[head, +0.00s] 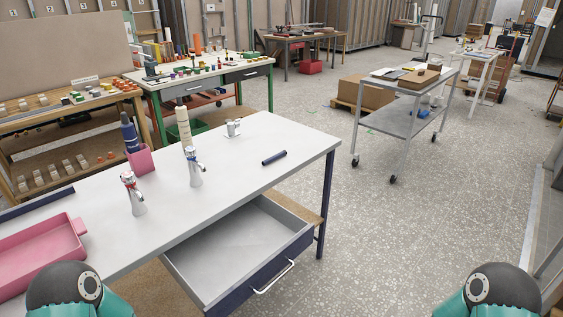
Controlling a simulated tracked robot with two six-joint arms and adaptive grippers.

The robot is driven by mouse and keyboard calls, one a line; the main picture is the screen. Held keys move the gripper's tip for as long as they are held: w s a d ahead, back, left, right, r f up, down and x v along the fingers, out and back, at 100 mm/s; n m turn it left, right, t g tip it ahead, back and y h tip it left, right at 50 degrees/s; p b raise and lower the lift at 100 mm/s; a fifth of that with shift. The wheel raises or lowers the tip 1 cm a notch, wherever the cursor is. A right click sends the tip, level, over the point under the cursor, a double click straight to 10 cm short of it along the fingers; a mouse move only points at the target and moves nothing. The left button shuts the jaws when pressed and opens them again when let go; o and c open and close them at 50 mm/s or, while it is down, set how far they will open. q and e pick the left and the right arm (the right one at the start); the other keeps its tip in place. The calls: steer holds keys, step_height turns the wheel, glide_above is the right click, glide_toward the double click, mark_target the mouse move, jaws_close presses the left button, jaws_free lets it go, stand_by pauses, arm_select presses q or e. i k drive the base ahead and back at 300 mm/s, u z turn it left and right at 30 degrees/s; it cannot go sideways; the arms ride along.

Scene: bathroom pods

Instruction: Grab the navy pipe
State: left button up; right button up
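A short navy pipe (274,158) lies on its side on the white tabletop (240,180), near the table's far right corner. Nothing touches it and it is fully visible. A longer dark navy bar (37,204) lies at the left end of the table, behind the pink tray; I cannot tell whether it is a pipe too. Only teal and dark links of my two arms show, at the bottom left and bottom right corners. Neither gripper is in view.
An open drawer (240,250) sticks out at the table's front. Two chrome taps (133,194) (194,168), a pink holder (142,159) with dark blue items, a small chrome fitting (232,128) and a pink tray (40,250) stand on the table. A grey trolley (405,120) stands beyond open floor.

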mark_target(267, 161)
steer(key=u, duration=1.3)
steer(key=i, duration=0.1)
steer(key=z, duration=2.8)
steer(key=i, duration=4.4)
steer(key=u, duration=4.35)
steer(key=i, duration=0.1)
steer(key=z, duration=1.65)
